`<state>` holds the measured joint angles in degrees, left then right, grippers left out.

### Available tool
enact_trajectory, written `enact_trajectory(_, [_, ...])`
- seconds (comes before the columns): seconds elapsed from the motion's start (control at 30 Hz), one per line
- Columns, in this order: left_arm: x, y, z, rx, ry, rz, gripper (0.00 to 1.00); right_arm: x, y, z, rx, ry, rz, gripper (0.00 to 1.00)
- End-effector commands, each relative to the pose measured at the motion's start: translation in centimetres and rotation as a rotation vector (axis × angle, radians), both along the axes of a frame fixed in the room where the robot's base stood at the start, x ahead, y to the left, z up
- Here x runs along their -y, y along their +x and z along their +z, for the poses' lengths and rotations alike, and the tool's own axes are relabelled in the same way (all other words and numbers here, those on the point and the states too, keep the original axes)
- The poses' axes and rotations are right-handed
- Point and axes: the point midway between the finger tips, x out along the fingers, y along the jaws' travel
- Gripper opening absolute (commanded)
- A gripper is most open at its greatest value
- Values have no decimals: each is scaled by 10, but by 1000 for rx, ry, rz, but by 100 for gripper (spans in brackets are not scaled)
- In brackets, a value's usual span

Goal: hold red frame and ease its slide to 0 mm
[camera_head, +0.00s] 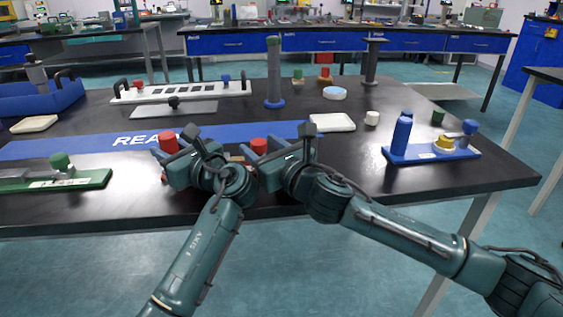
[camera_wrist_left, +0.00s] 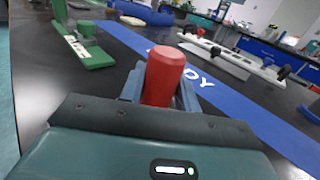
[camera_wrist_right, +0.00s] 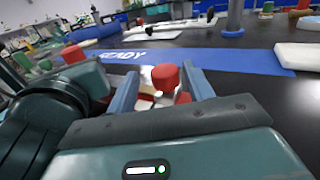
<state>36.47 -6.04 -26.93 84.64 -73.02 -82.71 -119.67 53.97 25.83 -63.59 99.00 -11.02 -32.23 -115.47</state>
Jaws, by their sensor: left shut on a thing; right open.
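The red frame is mostly hidden behind my grippers; a pale and red part of it (camera_wrist_right: 147,98) shows in the right wrist view. My left gripper (camera_head: 170,150) is shut on its upright red post (camera_wrist_left: 164,76), which stands between the fingers in the left wrist view. A second red knob (camera_head: 259,145) shows at the right gripper in the head view. My right gripper (camera_wrist_right: 160,85) is open, with this red knob (camera_wrist_right: 165,77) between its spread fingers; contact cannot be told. The slide's reading is not visible.
A blue mat marked READY (camera_head: 90,147) lies just behind the grippers. A green fixture (camera_head: 90,180) is at the left. A blue fixture with a bottle-shaped post (camera_head: 402,135) is at the right. A white tray (camera_head: 333,123) lies behind the right gripper. The table's front edge is close.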

Motion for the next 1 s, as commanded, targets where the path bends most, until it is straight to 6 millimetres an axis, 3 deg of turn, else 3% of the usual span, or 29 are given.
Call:
enact_trajectory(0.4, [-1, 0, 0, -1, 0, 2, 2, 42, -67, -1, -3, -1, 1, 52])
enact_trajectory(0.6, [-1, 0, 0, -1, 0, 2, 2, 48, -78, -1, -3, 1, 1, 52])
enact_trajectory(0.97, [-1, 0, 0, -1, 0, 2, 2, 48, -79, -1, -2, 1, 2, 52])
enact_trajectory(1.0, [-1, 0, 0, -1, 0, 2, 35, 48, -79, -1, -2, 1, 2, 52])
